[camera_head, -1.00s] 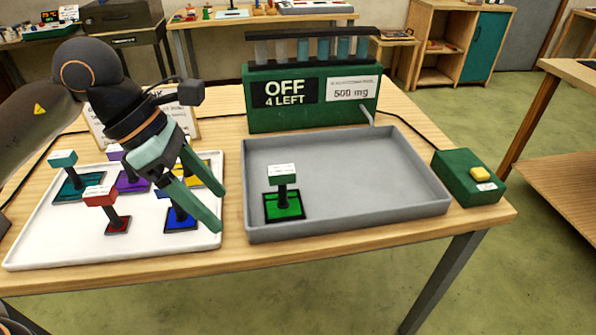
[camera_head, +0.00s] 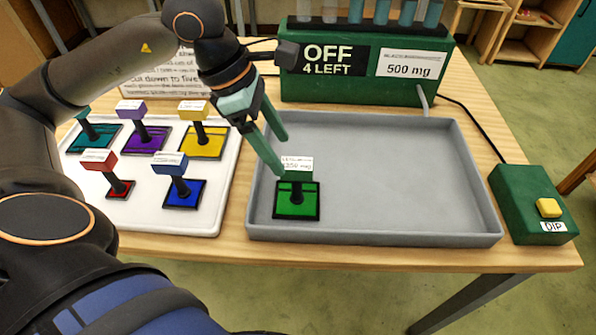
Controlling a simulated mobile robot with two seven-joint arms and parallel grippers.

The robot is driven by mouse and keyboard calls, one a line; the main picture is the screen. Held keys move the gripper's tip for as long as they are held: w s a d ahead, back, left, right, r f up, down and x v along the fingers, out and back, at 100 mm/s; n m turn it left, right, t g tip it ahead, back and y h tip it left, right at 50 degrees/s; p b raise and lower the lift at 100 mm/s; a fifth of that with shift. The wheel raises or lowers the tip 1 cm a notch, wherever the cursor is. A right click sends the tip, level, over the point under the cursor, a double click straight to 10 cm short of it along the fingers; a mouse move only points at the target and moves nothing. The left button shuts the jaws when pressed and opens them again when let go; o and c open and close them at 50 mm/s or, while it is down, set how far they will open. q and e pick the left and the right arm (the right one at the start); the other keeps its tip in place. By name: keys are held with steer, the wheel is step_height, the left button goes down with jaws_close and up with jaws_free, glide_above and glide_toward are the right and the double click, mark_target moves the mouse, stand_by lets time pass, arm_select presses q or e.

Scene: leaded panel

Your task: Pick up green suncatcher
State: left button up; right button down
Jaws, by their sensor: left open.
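The green suncatcher (camera_head: 297,208) lies flat at the left front of the grey tray (camera_head: 405,237). It is a dark-edged green square with a black stem and a labelled block (camera_head: 298,163) on top. My left gripper (camera_head: 281,157) is open, pointing down at the block. Its fingertips are close to the block's upper left, one finger partly in front of its left side. I cannot tell whether they touch. Nothing is held between the fingers. My right gripper is not in view.
A white tray (camera_head: 170,222) at left holds teal, purple, yellow, red and blue suncatchers. A green machine (camera_head: 360,92) reading "OFF 4 LEFT" stands behind the grey tray. A green box with a yellow button (camera_head: 549,208) is at right. The grey tray's right part is clear.

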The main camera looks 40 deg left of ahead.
mark_target(297, 163)
arm_select(q)
steer(key=shift+w+p+x, duration=0.15)
steer(key=shift+w+x, duration=0.05)
steer(key=shift+x, duration=0.9)
steer(key=shift+w+p+x, duration=0.1)
steer(key=shift+w+x, duration=0.05)
steer(key=shift+x, duration=0.95)
steer(key=shift+w+p+x, duration=0.15)
steer(key=shift+w+x, duration=0.05)
steer(key=shift+x, duration=0.85)
steer(key=shift+d+r, duration=0.15)
jaws_close()
